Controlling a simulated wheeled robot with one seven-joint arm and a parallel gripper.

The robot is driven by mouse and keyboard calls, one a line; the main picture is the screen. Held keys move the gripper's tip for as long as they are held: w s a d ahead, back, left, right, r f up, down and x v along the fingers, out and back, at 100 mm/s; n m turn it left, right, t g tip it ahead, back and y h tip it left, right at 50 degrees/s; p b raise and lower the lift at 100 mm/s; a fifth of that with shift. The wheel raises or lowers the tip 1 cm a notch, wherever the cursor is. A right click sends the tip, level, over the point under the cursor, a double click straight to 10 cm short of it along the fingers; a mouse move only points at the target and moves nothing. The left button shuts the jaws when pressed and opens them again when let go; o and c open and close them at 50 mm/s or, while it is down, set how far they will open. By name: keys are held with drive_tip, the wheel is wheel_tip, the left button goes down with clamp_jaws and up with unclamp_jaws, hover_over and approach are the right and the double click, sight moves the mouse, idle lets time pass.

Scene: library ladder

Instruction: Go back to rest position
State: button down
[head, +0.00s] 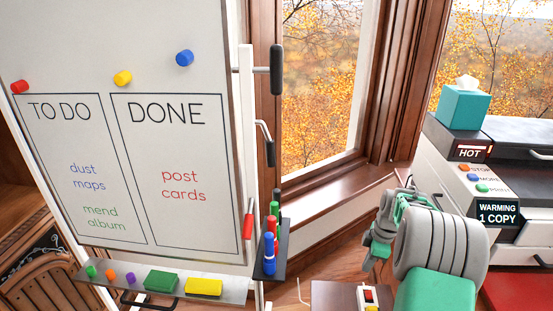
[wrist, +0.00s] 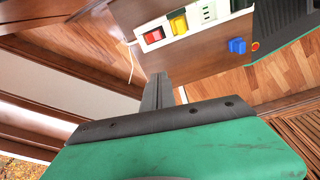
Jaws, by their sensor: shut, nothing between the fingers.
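My gripper (wrist: 158,92) shows in the wrist view as dark fingers pressed together, with nothing between them. It hangs in free space, with a wooden panel carrying a socket strip (wrist: 190,22) beyond it. In the head view my green and grey arm is folded at the lower right, between the whiteboard and the printer. The gripper's fingertips cannot be made out clearly there.
A whiteboard (head: 128,230) with a marker rack (head: 270,255) and lower tray (head: 240,290) stands at the left. A printer (head: 520,165) with a teal tissue box (head: 463,106) stands at the right. A window (head: 318,90) is behind. The socket strip also shows in the head view (head: 368,297).

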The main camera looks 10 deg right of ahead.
drive_tip(key=s+a+r+m+t+h+p, duration=0.1)
drive_tip(key=s+a+r+m+p, duration=0.2)
drive_tip(key=a+r, duration=0.55)
drive_tip(key=s+a+r+m+p, duration=0.35)
drive_tip(key=a+r, duration=0.25)
drive_tip(key=r, duration=0.6)
drive_tip(key=s+a+r+m+t+p, duration=0.1)
drive_tip(key=s+a+r+m+p, duration=0.2)
drive_tip(key=s, duration=0.8)
drive_tip(key=a+r+m, duration=0.2)
drive_tip(key=a+m, duration=0.2)
drive_tip(key=shift+s+a+t+p, duration=0.2)
drive_tip(key=shift+a+t+p, duration=0.1)
drive_tip(key=shift+a, duration=0.1)
